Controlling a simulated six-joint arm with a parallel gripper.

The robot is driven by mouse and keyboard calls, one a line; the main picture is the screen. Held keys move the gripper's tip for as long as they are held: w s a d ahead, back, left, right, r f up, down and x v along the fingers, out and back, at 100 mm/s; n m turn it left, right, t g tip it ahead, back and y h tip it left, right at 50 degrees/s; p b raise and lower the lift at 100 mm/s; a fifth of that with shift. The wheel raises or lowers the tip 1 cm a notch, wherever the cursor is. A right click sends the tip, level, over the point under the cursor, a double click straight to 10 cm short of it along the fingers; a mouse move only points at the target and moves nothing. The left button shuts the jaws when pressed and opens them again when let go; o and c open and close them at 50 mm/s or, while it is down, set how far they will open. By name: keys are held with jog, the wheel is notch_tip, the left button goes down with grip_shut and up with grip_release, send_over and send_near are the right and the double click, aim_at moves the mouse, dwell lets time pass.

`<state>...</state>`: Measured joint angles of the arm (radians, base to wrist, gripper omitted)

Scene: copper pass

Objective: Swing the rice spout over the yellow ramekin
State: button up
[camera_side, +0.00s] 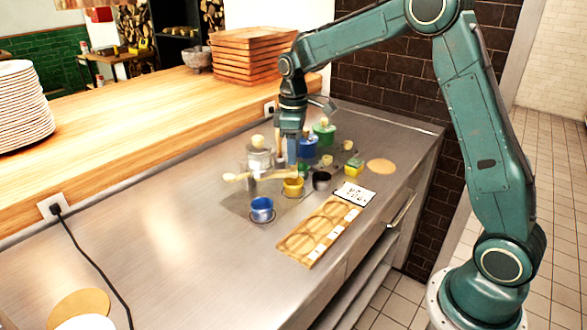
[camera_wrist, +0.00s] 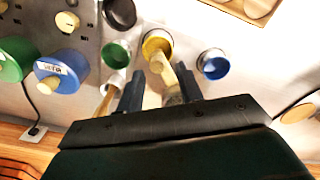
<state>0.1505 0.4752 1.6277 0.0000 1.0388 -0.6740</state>
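The yellow ramekin (camera_side: 293,187) stands on the steel counter; it also shows in the wrist view (camera_wrist: 157,42). A pale wooden spout (camera_wrist: 163,72) runs between my fingers in the wrist view, and its end overlaps the ramekin's near rim there. In the side view, pale wooden spout parts (camera_side: 236,177) lie level behind the ramekin, beside a silver pot (camera_side: 259,158). My gripper (camera_wrist: 160,72) points down with its fingers apart on either side of the spout. I cannot tell whether a finger touches it. The gripper (camera_side: 286,158) partly hides the spout in the side view.
A blue ramekin (camera_side: 262,209), a green ramekin (camera_side: 302,170) and a black ramekin (camera_side: 321,181) stand close by. Blue (camera_side: 307,147) and green (camera_side: 324,133) lidded pots stand behind. A wooden board (camera_side: 320,230) lies at the front edge. The counter's left is mostly clear.

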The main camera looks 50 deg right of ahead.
jog(key=shift+r, duration=1.4)
jog(key=s+a+r+m+t, duration=0.1)
jog(key=s+a+r+m, duration=0.1)
jog(key=s+r, duration=0.4)
jog(key=s+a+r+m+t, duration=0.1)
jog(key=s+a+r+t, duration=0.2)
jog(key=s, duration=0.6)
jog(key=s+a+f+m+t, duration=0.1)
jog(key=s+a+m, duration=0.1)
jog(key=s, duration=1.2)
jog(key=shift+s+f+m+t, duration=0.2)
jog(key=shift+m+t, duration=0.1)
jog(key=shift+m, duration=0.2)
